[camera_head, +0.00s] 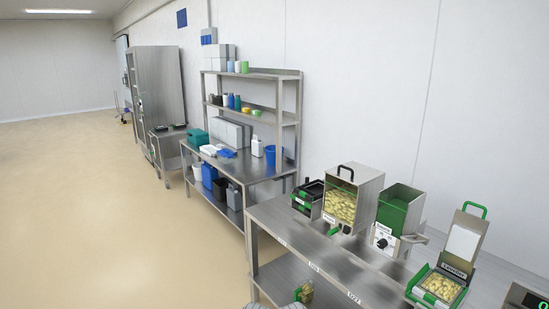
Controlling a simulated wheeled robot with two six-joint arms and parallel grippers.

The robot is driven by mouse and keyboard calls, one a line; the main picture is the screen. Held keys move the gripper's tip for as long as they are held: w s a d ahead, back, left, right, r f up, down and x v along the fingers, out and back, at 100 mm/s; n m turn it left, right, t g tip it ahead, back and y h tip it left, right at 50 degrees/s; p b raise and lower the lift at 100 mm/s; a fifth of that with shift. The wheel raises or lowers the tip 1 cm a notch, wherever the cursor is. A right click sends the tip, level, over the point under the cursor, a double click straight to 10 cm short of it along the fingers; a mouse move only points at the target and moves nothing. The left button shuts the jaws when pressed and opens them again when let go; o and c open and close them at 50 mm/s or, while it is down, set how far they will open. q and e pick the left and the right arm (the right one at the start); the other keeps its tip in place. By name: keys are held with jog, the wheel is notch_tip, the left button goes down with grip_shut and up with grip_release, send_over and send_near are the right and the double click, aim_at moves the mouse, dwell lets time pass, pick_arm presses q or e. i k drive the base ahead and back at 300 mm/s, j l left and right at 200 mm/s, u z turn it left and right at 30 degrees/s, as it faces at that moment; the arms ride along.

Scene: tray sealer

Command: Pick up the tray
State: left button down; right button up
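A tray (442,286) filled with pale yellow pieces sits in the green-framed tray sealer at the lower right. The sealer's lid (463,242), with a green handle, stands raised behind it. A stack of black trays with green parts (308,196) stands at the left end of the steel bench. A small item with green and yellowish contents (305,292) shows low at the bottom edge; I cannot tell what it is. Neither of my grippers can be made out in this view.
A steel hopper of yellow pieces (342,204) and a green-lined dispenser (399,208) stand on the steel bench (330,262). A dark device (523,301) is at the lower right corner. A shelved workbench (255,168) stands farther back. The floor at left is clear.

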aim_at(438, 287)
jog(key=z, duration=1.3)
